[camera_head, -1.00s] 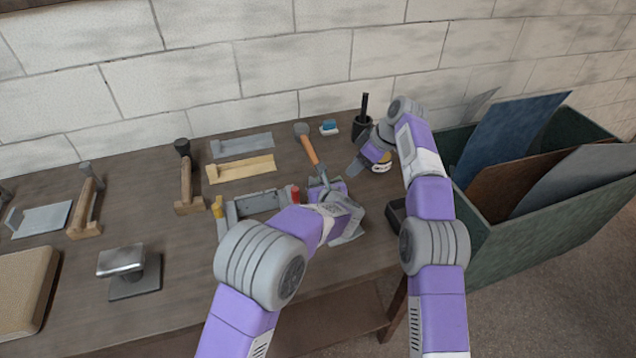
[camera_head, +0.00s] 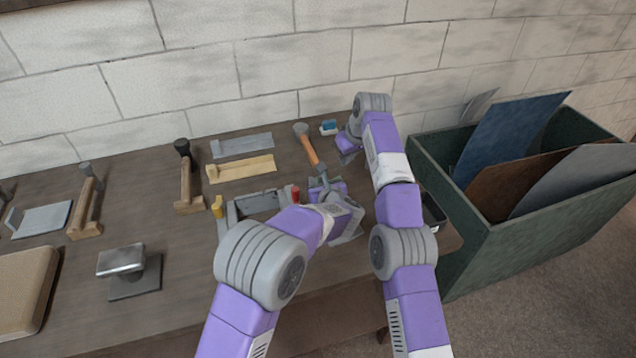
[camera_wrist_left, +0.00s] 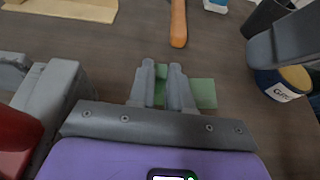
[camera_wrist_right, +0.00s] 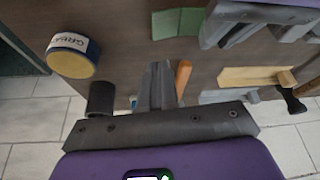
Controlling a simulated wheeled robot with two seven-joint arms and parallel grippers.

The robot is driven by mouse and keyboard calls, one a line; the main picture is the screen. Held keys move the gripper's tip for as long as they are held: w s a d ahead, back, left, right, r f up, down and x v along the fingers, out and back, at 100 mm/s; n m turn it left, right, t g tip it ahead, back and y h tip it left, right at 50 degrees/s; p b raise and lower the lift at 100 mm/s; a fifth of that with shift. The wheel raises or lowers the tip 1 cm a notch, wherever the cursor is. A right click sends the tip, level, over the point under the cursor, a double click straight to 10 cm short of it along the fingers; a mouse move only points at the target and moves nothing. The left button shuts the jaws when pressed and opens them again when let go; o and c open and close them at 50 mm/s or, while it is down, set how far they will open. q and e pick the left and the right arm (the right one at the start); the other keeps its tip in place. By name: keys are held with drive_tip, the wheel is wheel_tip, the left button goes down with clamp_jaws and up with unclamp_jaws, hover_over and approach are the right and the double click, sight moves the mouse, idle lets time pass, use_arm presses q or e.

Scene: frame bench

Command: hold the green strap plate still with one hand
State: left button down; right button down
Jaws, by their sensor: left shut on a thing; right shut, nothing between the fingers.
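The green strap plate (camera_wrist_left: 204,93) lies flat on the bench in the left wrist view. The plate also shows at the top of the right wrist view (camera_wrist_right: 180,21), beside my left gripper's fingers. In the head view my left gripper (camera_head: 322,184) and arm hide the plate. My right gripper (camera_wrist_right: 160,84) is shut and empty, above the bench near the hammer (camera_wrist_right: 183,75). In the head view it sits right of the hammer (camera_head: 310,150), partly hidden by its own arm.
A grease tin (camera_wrist_right: 73,54) and a dark cup (camera_wrist_right: 101,98) stand near my right gripper. A grey frame (camera_head: 255,204) with red and yellow clamps lies left of my left gripper. A green bin (camera_head: 520,250) of sheets stands right of the bench.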

drive_tip(key=shift+w+a+r+m+t+h, duration=0.1)
drive_tip(key=shift+w+a+m+t+h, duration=0.1)
drive_tip(key=shift+m, duration=0.35)
drive_tip(key=shift+w+a+r+m+t+h, duration=0.1)
drive_tip(key=shift+a+m+h, duration=0.1)
drive_tip(key=shift+m, duration=0.35)
drive_tip(key=shift+f, duration=3.2)
drive_tip(key=shift+f, duration=0.6)
drive_tip(key=shift+f, duration=0.3)
